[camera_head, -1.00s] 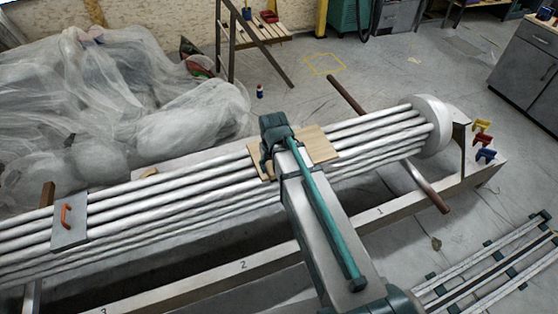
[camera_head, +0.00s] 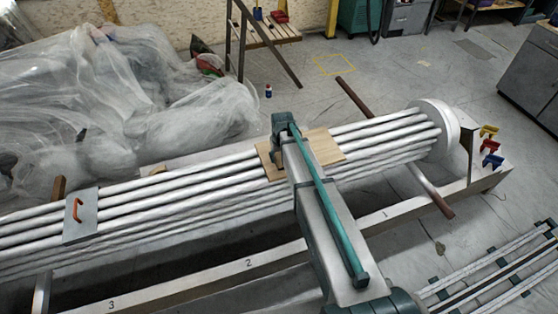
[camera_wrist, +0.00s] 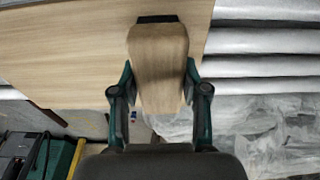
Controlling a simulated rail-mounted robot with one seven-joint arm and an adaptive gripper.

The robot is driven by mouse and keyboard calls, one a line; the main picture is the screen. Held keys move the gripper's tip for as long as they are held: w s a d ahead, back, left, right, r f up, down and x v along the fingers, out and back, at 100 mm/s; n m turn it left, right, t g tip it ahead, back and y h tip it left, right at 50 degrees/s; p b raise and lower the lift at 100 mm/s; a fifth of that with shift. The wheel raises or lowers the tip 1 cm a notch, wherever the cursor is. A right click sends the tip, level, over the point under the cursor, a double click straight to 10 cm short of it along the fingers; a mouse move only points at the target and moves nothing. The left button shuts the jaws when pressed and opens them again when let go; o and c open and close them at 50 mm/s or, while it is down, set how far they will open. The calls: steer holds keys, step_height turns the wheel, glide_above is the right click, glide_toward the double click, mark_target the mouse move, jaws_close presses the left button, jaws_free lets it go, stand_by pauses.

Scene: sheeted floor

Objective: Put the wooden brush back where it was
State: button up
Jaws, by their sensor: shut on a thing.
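The wooden brush (camera_wrist: 158,65) shows in the wrist view as a pale wooden block with a dark strip at its far end. My gripper (camera_wrist: 159,85) is shut on it, one finger on each side. Beyond the brush lies a flat wooden board (camera_wrist: 60,50); whether the brush touches it I cannot tell. In the head view the board (camera_head: 322,147) rests across the white pipes, and my gripper (camera_head: 278,160) is at its left part, largely hidden by my own arm. The brush is hidden there.
Long white pipes (camera_head: 190,182) run across the view over a numbered beam (camera_head: 280,255). A metal plate with an orange handle (camera_head: 80,215) sits on the left. Coloured clamps (camera_head: 490,146) stand at the right end. Plastic sheeting (camera_head: 120,100) lies behind.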

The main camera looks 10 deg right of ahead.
mark_target(279, 160)
steer(key=shift+w+f+p, duration=0.1)
steer(key=shift+f+p, duration=0.25)
steer(key=shift+f, duration=1.2)
steer(key=shift+f, duration=0.1)
steer(key=shift+f, duration=0.1)
steer(key=o, duration=1.1)
